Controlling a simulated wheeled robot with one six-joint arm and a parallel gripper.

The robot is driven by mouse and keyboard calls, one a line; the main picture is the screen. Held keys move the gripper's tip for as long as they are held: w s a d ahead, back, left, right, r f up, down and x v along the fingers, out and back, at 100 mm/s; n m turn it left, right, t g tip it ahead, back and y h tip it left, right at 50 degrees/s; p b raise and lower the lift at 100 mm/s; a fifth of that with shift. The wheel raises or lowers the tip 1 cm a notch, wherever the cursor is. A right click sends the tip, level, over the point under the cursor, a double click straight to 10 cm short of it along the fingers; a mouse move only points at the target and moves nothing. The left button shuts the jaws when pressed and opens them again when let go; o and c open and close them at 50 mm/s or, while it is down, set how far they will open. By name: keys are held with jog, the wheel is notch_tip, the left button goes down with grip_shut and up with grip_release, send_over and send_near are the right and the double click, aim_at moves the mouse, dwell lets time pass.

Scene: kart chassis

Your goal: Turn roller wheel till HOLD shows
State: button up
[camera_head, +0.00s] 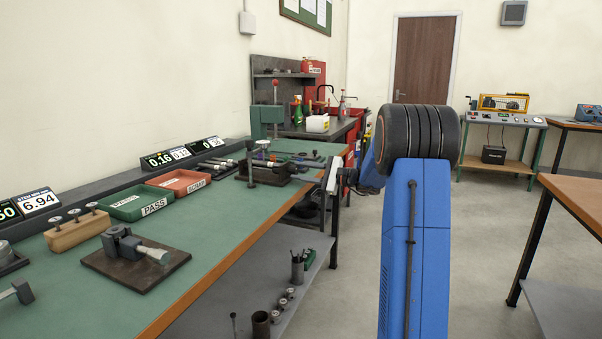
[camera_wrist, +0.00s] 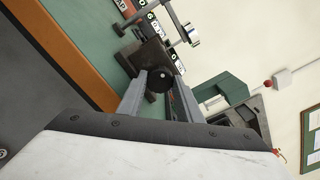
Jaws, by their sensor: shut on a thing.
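In the wrist view a dark round wheel (camera_wrist: 160,80) with a small pale dot sits between the two grey fingers of my gripper (camera_wrist: 159,88). The gripper is shut on it. Behind the wheel is a dark block fixture (camera_wrist: 150,54) on the green bench. In the head view a dark fixture with a post (camera_head: 268,172) stands on the bench, left of my wrist. I cannot make out the wheel there. Small displays show behind the fixture in the wrist view (camera_wrist: 153,22); their text is too small to read, so I cannot tell whether HOLD shows.
The green bench (camera_head: 218,232) runs along the left wall, with a green PASS tray (camera_head: 139,205) and a red SCRAP tray (camera_head: 180,182). A pale clamp tool on a dark plate (camera_head: 135,263) lies nearer. A wooden-topped table (camera_head: 577,196) stands at the right; floor between is free.

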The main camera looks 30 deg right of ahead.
jog(key=shift+f+m, duration=0.1)
jog(key=shift+m, duration=5.2)
jog(key=shift+m, duration=0.4)
jog(key=o, duration=1)
jog(key=shift+o, duration=0.2)
jog(key=shift+d, duration=0.1)
jog(key=v, duration=1.7)
jog(key=shift+s+d, duration=0.1)
jog(key=shift+s, duration=0.05)
